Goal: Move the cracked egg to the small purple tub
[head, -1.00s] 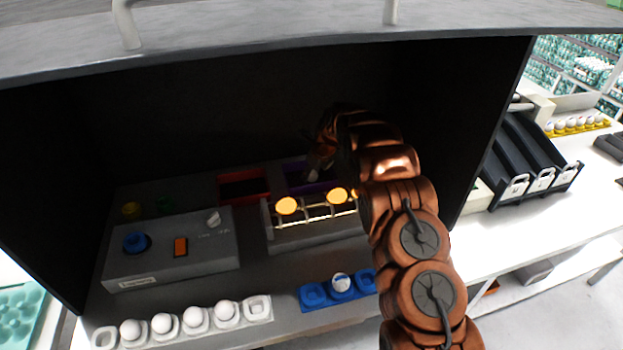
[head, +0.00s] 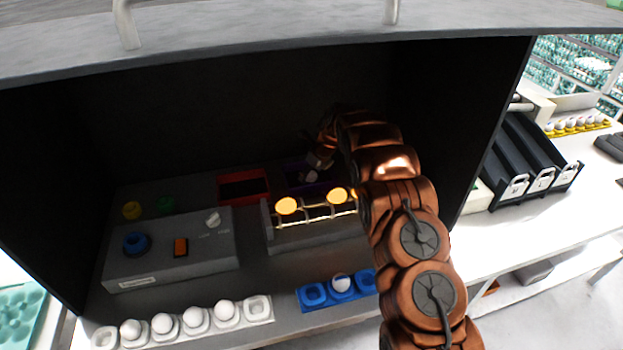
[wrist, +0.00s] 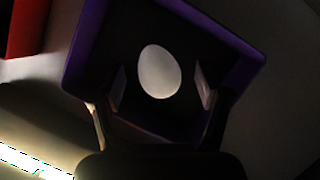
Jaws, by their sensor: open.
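The purple tub (head: 293,187) stands at the back of the dark booth, right of the red tub, and is partly hidden by my gripper in the head view. In the wrist view the purple tub (wrist: 85,50) fills the middle. A pale egg (wrist: 160,72) is inside it, against the dark interior; no crack can be made out. My gripper (wrist: 160,92) is open, with one finger on each side of the egg and visible gaps between. In the head view my gripper (head: 312,168) reaches down at the tub.
The red tub (head: 245,186) is left of the purple one. A lit candling rack (head: 318,232) stands in front. A grey control box (head: 172,250) is at left. White egg holders (head: 180,325) and a blue holder (head: 316,296) with one egg line the front.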

